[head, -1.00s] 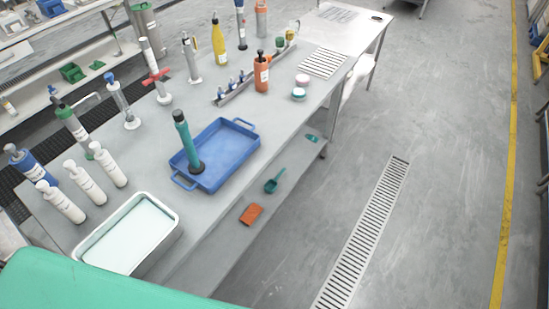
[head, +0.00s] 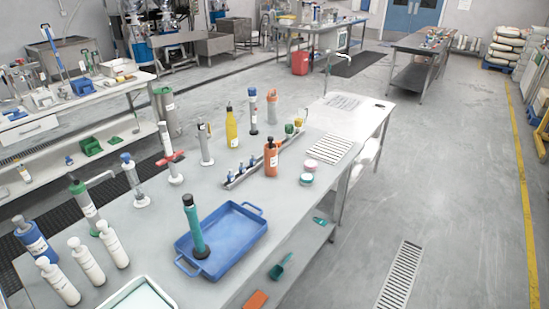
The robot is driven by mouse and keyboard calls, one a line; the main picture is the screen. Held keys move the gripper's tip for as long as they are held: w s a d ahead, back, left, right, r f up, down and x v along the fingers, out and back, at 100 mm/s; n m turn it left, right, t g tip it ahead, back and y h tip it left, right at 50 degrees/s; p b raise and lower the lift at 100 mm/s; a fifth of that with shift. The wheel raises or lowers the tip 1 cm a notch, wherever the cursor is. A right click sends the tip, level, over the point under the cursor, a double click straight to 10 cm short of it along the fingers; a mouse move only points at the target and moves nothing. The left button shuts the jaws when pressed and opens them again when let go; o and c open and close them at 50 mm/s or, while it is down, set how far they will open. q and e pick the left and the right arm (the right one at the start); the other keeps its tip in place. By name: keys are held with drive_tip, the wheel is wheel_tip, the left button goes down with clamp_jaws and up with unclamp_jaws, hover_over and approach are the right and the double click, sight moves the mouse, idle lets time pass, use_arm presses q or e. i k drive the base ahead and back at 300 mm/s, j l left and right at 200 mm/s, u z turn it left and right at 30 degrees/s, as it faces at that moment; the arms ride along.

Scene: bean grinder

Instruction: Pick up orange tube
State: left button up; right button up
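An orange tube (head: 271,160) with a dark cap and a white label stands upright on the grey workbench (head: 155,235). It is just right of a metal rail (head: 252,161) with small blue-topped pieces. A yellow bottle (head: 231,128) and a grey tube with a pinkish-orange top (head: 272,108) stand behind it.
Open floor (head: 350,265) lies right of the bench.

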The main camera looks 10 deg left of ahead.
sight(270, 156)
drive_tip(key=i+l+u, duration=0.35)
drive_tip(key=i+l, duration=0.2)
drive_tip(key=i+l+u, duration=0.3)
drive_tip(key=i+l, duration=0.25)
drive_tip(key=l, duration=0.15)
